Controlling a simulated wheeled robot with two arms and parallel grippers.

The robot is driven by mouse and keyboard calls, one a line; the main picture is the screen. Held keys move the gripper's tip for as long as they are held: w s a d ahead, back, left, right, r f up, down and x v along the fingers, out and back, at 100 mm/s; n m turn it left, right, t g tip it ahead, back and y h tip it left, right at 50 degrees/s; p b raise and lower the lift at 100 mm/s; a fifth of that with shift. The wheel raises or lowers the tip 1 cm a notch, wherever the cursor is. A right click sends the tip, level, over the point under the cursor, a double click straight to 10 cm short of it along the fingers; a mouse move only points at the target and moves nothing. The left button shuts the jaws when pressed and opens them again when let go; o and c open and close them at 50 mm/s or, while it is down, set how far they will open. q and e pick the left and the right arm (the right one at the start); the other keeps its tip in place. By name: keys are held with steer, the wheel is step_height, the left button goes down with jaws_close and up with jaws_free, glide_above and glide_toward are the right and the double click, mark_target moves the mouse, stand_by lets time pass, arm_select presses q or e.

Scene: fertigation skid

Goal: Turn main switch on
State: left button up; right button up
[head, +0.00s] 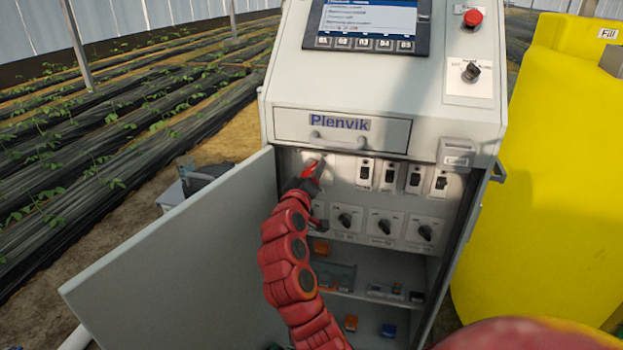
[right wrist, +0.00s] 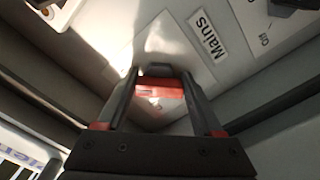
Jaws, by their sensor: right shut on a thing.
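The main switch is a red handle (right wrist: 160,90) on a pale plate, with a "Mains" label (right wrist: 207,40) next to it in the right wrist view. My right gripper (head: 313,172) reaches into the open cabinet at the upper left of the switch panel. Its two dark fingers are shut on the red handle, one on each side. In the head view the gripper mostly hides the handle and its plate, so the switch's exact angle is hard to tell. My left gripper is not in view.
The grey cabinet door (head: 185,270) stands open on the left. Right of my gripper are several black toggle switches (head: 389,175), with rotary knobs (head: 384,226) below. Above are a drawer marked "Plenvik" (head: 390,136), a screen (head: 368,22) and a red button (head: 473,18). A yellow tank (head: 560,170) stands right.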

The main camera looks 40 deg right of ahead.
stand_by(0.4)
steer(key=o, duration=1.4)
steer(key=shift+c, duration=0.2)
steer(key=shift+a, duration=0.1)
steer(key=v, duration=1.7)
steer(key=shift+s+b, duration=0.2)
steer(key=shift+b, duration=0.1)
